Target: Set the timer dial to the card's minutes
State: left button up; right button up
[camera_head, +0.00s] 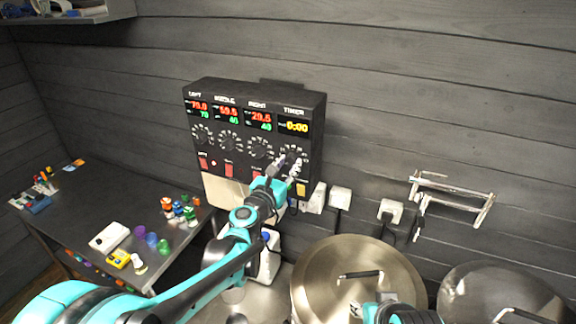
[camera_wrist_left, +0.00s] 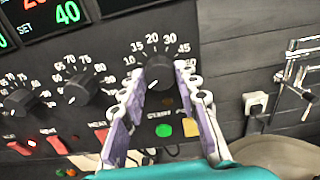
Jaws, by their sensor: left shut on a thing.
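The black control panel (camera_head: 240,163) hangs on the wall. Its timer display (camera_head: 293,127) at the right reads 0:00 in yellow. The fingers hide part of the scale, and the dial's setting is hard to read. I cannot make out a card with minutes on it.
Other dials (camera_wrist_left: 80,88) and red heat switches (camera_wrist_left: 57,144) lie left of the timer. A green button (camera_wrist_left: 163,130) sits below the dial. Lidded metal kettles (camera_head: 325,260) stand below right. A dark table (camera_head: 75,215) with small coloured items is at the left.

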pick_arm(q)
jog(key=m+b, duration=0.2)
jog(key=m, duration=0.1)
jog(key=shift+f+m, duration=0.1)
jog(key=shift+m, duration=0.2)
jog(key=m+b, duration=0.2)
jog(key=m, duration=0.2)
jog(key=shift+m, duration=0.3)
jog(key=m+b, duration=0.1)
jog(key=m, duration=0.3)
jog(key=shift+m+b, duration=0.85)
jog(key=shift+m, duration=1.95)
jog(key=o, duration=1.2)
jog(key=shift+c, duration=0.2)
